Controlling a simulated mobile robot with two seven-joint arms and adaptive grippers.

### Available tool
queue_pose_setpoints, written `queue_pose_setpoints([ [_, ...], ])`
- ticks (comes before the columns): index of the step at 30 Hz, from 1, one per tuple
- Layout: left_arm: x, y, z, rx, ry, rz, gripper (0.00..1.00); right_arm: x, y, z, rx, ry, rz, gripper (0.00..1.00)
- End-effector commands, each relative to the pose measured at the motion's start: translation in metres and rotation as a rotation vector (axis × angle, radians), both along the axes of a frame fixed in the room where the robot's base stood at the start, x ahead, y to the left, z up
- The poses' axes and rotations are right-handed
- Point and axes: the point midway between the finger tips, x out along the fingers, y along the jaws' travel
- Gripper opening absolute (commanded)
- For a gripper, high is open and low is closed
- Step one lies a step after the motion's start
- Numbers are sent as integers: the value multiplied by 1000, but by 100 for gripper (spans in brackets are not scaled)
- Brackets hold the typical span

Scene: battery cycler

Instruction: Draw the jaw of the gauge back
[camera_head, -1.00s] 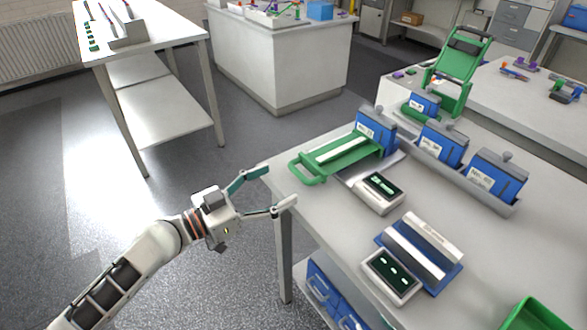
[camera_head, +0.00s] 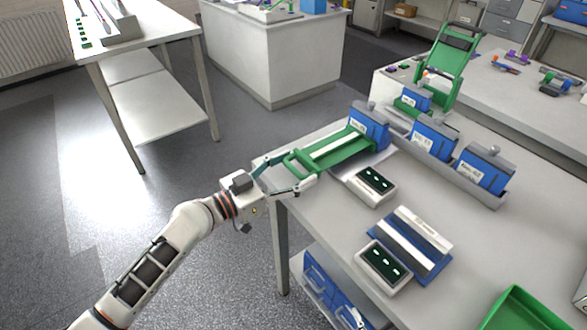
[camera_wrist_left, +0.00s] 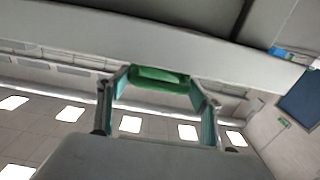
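The green sliding piece (camera_head: 338,155) with a white strip along it lies on the table's far left corner; I take it to be the gauge's jaw. Its looped green handle (camera_head: 292,163) points toward the table's left edge. A blue labelled block (camera_head: 369,127) stands at its far end. My left gripper (camera_head: 298,171) is at the handle with its fingers spread, one on either side. In the left wrist view the green handle (camera_wrist_left: 160,82) shows between the two parted fingers; contact cannot be told. My right gripper is out of view.
A small display box (camera_head: 373,185) sits beside the gauge. Another display box (camera_head: 384,266) stands by a blue and white fixture (camera_head: 414,241). Blue blocks stand in a grey rack (camera_head: 450,176) behind. A green tray (camera_head: 520,318) is at the near right. Left of the table is open floor.

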Motion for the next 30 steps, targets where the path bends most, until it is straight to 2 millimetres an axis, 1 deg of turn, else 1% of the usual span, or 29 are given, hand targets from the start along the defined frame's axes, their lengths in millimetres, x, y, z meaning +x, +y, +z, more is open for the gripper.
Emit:
queue_pose_setpoints([
  [5, -2, 4, -1, 2, -1, 1, 26, -1, -1, -5, -1, 4, 0, 40],
  [9, -13, 20, -5, 5, -1, 1, 26, -4, -1, -17, -3, 12, 0, 40],
  [13, -21, 30, -3, 3, 0, 1, 26, -7, -2, -25, -5, 21, 1, 40],
  [23, -23, 32, -1, 2, 1, 0, 26, -6, -1, -23, -3, 18, 1, 40],
  [24, -23, 32, -1, 2, 1, 0, 72, -6, -1, -22, -2, 16, 1, 40],
  [30, -23, 31, 0, 1, 1, 0, 72, -4, 0, -19, 0, 11, 0, 40],
])
